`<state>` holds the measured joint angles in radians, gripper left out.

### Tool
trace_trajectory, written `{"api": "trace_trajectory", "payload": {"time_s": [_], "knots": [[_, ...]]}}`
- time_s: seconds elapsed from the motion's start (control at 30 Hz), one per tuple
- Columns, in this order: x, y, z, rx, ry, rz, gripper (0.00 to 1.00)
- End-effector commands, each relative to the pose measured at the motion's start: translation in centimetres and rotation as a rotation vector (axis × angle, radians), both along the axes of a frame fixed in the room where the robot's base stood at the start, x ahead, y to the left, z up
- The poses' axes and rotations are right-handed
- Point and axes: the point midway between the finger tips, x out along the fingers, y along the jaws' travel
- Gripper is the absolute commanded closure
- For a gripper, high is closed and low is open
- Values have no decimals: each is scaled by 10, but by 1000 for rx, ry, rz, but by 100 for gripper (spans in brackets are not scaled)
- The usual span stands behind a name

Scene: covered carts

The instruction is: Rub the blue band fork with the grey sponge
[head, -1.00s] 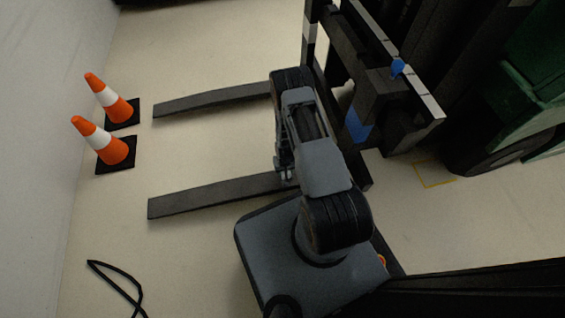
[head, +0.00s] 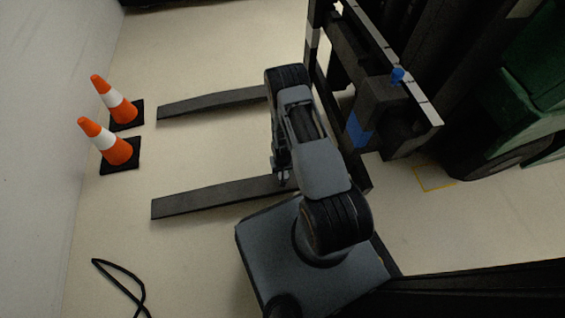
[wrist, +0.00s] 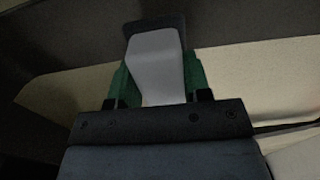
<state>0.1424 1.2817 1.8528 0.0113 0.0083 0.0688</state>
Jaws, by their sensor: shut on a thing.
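My gripper (wrist: 155,88) has green fingers on either side of a light grey block, the grey sponge (wrist: 155,62), and is shut on it. A dark pad shows at the sponge's far end. In the head view the arm hides most of the gripper, which is low beside the nearer fork. The nearer dark fork (head: 210,198) lies low over the floor, and a blue band (head: 358,131) marks the upright at its root, so I take it as the blue band fork. A dark surface lies behind the sponge in the wrist view; I cannot tell whether they touch.
A second fork (head: 212,102) lies parallel, farther off. Two orange-and-white cones (head: 121,107) stand by the wall at left. A black cable (head: 120,283) lies on the floor at lower left. The dark mast and green truck body (head: 540,80) fill the right.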

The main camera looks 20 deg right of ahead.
Motion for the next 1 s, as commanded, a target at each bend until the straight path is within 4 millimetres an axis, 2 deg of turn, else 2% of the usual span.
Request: {"api": "trace_trajectory", "payload": {"time_s": [0.03,0.4,0.53,0.87,1.0], "knots": [[1,0,9,0,-2,1,75],[0,0,42,0,-1,2,75],[1,0,48,0,-1,2,75],[0,0,48,0,-1,1,75],[1,1,65,0,-2,8,75]]}}
